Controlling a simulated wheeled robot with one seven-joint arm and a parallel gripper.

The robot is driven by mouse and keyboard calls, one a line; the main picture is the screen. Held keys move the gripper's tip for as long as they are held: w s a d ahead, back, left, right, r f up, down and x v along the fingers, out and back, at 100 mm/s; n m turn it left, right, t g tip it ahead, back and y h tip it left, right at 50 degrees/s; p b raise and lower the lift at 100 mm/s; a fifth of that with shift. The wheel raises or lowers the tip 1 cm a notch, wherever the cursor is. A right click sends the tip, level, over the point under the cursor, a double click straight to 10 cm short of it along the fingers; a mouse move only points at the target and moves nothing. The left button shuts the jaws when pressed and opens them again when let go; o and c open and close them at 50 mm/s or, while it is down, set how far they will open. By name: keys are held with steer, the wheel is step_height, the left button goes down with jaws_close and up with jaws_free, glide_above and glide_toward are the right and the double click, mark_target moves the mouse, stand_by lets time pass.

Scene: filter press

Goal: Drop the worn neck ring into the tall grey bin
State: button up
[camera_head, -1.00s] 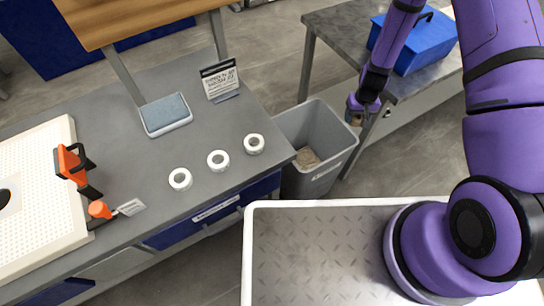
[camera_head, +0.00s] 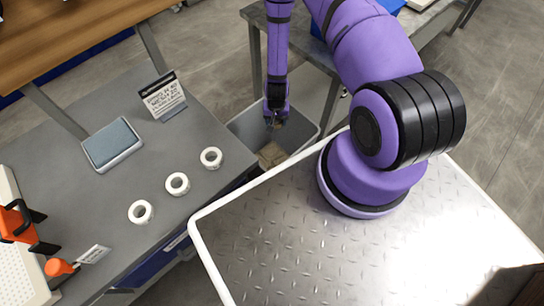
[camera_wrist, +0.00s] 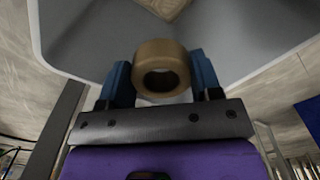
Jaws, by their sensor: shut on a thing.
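The worn neck ring (camera_wrist: 162,56) is a brown-tan ring in the wrist view, held between the two blue fingers of my gripper (camera_wrist: 163,82). In the head view my gripper (camera_head: 275,117) points down over the tall grey bin (camera_head: 247,125), and the ring is too small there to make out clearly. The bin's grey wall (camera_wrist: 90,40) also fills the upper part of the wrist view, beyond the ring. A tan item lies at the bottom of the bin.
Three white rings (camera_head: 177,184) lie in a row on the grey bench, beside a blue-grey pad (camera_head: 112,143) and a small sign (camera_head: 163,96). Another table stands behind the bin. My deck (camera_head: 300,230) is in front of it.

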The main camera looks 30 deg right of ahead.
steer(key=shift+d+f, duration=0.1)
steer(key=shift+f, duration=1.95)
steer(key=o, duration=1)
step_height(320, 180, up, 11)
